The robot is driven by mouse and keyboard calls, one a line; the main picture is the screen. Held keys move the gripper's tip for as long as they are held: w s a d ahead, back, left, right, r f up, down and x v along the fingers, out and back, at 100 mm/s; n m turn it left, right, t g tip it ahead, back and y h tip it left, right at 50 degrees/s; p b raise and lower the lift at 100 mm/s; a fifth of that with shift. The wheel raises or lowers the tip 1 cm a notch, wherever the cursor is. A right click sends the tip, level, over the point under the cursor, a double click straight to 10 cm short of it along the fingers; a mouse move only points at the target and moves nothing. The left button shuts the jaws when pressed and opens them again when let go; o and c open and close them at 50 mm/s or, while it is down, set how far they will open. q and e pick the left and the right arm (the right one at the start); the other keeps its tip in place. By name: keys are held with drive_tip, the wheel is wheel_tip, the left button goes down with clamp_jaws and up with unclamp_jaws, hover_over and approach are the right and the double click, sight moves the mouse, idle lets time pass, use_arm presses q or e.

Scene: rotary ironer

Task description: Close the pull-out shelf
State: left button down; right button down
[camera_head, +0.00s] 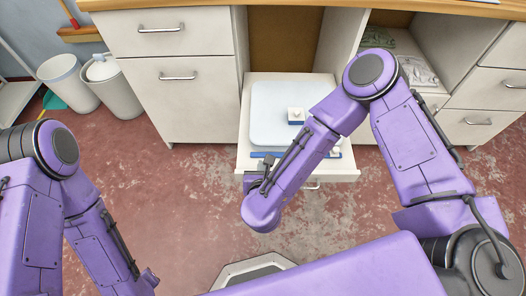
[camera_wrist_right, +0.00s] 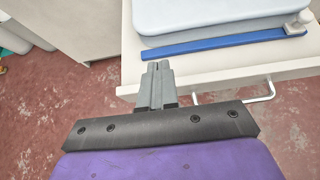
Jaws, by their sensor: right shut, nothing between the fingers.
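The pull-out shelf (camera_head: 350,172) sticks out from the white cabinet in the head view. Its pale front edge (camera_wrist_right: 215,84) and metal bar handle (camera_wrist_right: 262,92) show in the wrist view. A handle also shows below the shelf front in the head view (camera_head: 312,186). My right gripper (camera_wrist_right: 157,68) is shut and empty. Its fingertips are at the shelf's front, left of the handle; whether they touch it I cannot tell. In the head view my right forearm covers part of the shelf front and hides the gripper. My left gripper is out of view.
Two bins (camera_head: 117,90) stand at far left. The red floor ahead is clear.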

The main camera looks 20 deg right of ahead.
sight(263, 145)
drive_tip(key=x, duration=1)
drive_tip(key=shift+w+d+r, duration=0.1)
drive_tip(key=shift+w+r, duration=0.1)
drive_tip(key=shift+r, duration=0.25)
